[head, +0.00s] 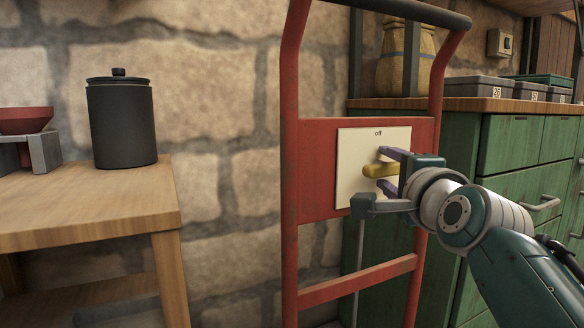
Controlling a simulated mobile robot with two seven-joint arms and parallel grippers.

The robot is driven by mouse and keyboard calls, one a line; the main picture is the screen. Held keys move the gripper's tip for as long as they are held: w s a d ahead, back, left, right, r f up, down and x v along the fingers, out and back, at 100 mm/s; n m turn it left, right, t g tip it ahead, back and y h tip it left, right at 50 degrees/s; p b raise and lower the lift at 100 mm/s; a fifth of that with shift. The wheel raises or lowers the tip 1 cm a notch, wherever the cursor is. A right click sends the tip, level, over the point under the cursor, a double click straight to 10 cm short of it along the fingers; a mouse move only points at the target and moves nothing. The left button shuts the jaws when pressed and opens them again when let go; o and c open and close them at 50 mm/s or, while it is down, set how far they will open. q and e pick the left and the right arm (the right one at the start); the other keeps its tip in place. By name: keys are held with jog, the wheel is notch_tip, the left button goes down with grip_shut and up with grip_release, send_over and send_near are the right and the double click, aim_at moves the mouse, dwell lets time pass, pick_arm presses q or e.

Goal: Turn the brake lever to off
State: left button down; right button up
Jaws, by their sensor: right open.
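My right gripper (383,170) is at the panel, coming in from the right. The gripper body hides the right part of the lever. My left gripper is not in view.
The red frame (292,180) has a dark top bar and a lower crossbar. A wooden table (80,210) with a black lidded canister (122,125) stands at the left. A green cabinet (512,145) carrying grey boxes (478,87) stands close behind my right arm.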

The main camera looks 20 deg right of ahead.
jog(key=shift+s, duration=0.15)
jog(key=shift+c, duration=0.2)
jog(key=shift+c, duration=0.8)
grip_shut()
